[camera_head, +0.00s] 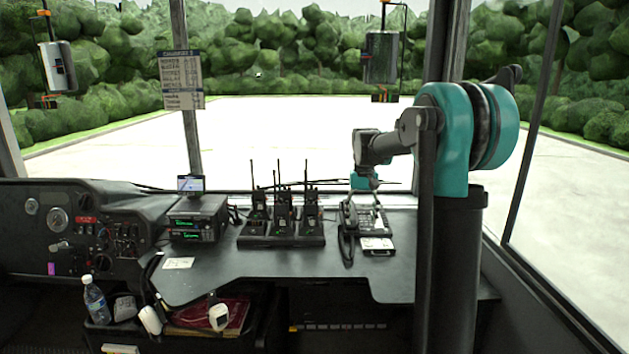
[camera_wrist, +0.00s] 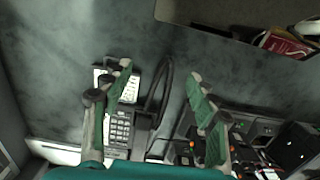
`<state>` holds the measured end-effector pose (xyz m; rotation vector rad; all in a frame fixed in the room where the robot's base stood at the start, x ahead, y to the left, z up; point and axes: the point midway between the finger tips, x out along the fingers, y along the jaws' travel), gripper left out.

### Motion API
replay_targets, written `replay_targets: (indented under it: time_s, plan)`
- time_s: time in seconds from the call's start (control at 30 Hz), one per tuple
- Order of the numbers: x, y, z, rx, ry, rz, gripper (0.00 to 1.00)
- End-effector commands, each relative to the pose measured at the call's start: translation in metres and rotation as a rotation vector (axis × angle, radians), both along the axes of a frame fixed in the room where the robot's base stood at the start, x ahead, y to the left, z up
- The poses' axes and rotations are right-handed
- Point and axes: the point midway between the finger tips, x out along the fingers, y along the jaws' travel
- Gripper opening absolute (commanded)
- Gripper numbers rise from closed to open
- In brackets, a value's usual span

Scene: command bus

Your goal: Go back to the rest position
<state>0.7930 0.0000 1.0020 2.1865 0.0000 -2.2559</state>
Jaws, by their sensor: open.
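My gripper (camera_head: 365,182) hangs from my teal and dark arm above the right part of the dark desk (camera_head: 345,262). In the wrist view its two green fingers are spread wide apart (camera_wrist: 160,71), with nothing held between them. Below it is a desk phone (camera_head: 371,220) with a keypad, a handset on its left and a white card at its front. The phone also shows in the wrist view (camera_wrist: 119,128), partly hidden by a finger. I cannot tell the exact height of the fingers above it.
Several walkie-talkies (camera_head: 283,215) with upright antennas stand in a charger left of the phone. A radio unit (camera_head: 195,222) and a dashboard (camera_head: 70,225) lie further left. A bottle (camera_head: 96,300) stands below. A window post (camera_head: 445,45) rises behind my arm. The desk's front is mostly clear.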

Motion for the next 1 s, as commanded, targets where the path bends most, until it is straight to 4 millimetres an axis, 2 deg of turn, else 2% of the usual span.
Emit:
replay_targets:
  time_s: [0.07, 0.33, 0.57, 0.77, 0.87, 1.0]
  plan:
    - [0.0, 0.0, 0.0, 0.0, 0.0, 0.0, 0.59]
    - [-0.021, -0.005, -0.009, 0.002, -0.03, 0.0, 0.59]
    - [-0.049, -0.011, -0.023, 0.005, -0.072, 0.0, 0.59]
    - [-0.09, -0.018, -0.044, 0.007, -0.127, -0.001, 0.59]
    - [-0.122, -0.023, -0.061, 0.009, -0.169, -0.002, 0.59]
    - [-0.18, -0.03, -0.094, 0.009, -0.242, -0.002, 0.59]
